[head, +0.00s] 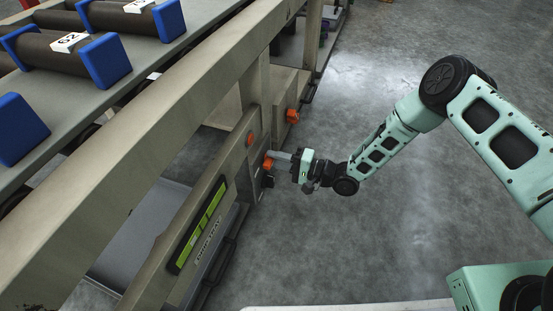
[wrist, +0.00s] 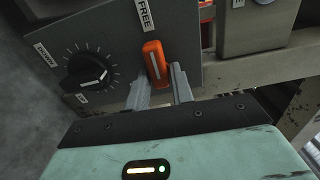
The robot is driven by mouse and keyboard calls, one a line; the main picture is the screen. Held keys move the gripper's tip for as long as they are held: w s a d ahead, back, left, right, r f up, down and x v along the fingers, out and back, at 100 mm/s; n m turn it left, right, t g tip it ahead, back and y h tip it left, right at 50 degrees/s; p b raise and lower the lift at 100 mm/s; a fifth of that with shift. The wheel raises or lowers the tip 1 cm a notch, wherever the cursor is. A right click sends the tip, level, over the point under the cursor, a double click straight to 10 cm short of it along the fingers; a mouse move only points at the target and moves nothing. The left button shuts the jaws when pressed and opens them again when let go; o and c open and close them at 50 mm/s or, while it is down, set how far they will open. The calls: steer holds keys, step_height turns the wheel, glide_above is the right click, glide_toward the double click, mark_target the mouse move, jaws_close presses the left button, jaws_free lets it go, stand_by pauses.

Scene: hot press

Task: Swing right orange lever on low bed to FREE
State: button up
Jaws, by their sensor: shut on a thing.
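The orange lever (wrist: 154,56) is on a grey panel (wrist: 110,28) in the wrist view, below a white label reading FREE (wrist: 146,14). The lever has a pale stripe and points roughly up toward that label, slightly tilted. My gripper (wrist: 161,74) has one finger on each side of the lever and is shut on it. In the head view my gripper (head: 278,158) reaches in from the right to the orange lever (head: 268,164) on the side of the low bed (head: 215,195). The fingers partly hide the lever's lower end.
A black knob (wrist: 87,72) with a dial scale sits left of the lever. In the head view another orange part (head: 292,115) sticks out farther back, and a round orange part (head: 250,139) is just above the lever. Open concrete floor (head: 345,245) lies to the right.

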steer(key=o, duration=0.9)
steer(key=shift+c, duration=0.2)
steer(key=shift+d, duration=0.15)
steer(key=p+v, duration=0.7)
steer(key=v, duration=1)
steer(key=shift+s+d, duration=0.1)
steer(key=shift+s, duration=0.05)
